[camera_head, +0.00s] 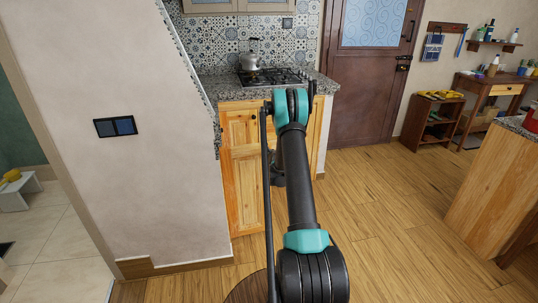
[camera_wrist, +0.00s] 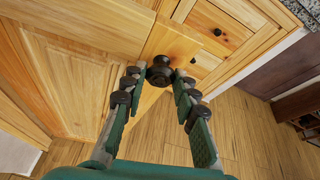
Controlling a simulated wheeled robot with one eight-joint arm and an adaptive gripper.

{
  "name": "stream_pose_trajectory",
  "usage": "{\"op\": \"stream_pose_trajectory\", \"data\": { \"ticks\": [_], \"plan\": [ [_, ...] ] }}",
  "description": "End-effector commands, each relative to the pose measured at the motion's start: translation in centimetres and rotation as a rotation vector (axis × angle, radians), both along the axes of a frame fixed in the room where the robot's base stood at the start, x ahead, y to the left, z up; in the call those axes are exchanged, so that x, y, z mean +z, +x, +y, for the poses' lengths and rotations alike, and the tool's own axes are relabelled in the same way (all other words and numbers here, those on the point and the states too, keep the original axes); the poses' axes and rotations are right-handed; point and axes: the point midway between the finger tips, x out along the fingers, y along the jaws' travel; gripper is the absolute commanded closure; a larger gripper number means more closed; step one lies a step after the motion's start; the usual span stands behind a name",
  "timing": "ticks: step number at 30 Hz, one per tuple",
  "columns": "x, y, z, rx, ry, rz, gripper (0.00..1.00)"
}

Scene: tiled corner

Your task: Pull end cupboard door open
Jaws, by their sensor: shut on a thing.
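The end cupboard door (camera_wrist: 75,75) is pale wood with a framed panel and fills the left of the wrist view. In the head view, the wooden cupboard front (camera_head: 240,165) is under the counter, partly covered by my arm.
More wooden fronts with small dark knobs (camera_wrist: 217,32) lie beyond the held knob. A granite counter (camera_head: 222,90) carries a stove (camera_head: 272,77) and kettle (camera_head: 250,60). A pale wall (camera_head: 150,180) stands close on the left. Wooden floor (camera_head: 400,220) is clear to the right.

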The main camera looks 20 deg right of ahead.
Motion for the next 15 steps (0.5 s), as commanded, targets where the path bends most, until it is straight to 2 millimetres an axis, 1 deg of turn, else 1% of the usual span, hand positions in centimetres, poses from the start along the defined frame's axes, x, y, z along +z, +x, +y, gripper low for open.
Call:
{"op": "stream_pose_trajectory", "data": {
  "ticks": [15],
  "plan": [
    [-0.04, -0.14, 0.16, -0.043, 0.000, 0.002, 1.00]
  ]
}}
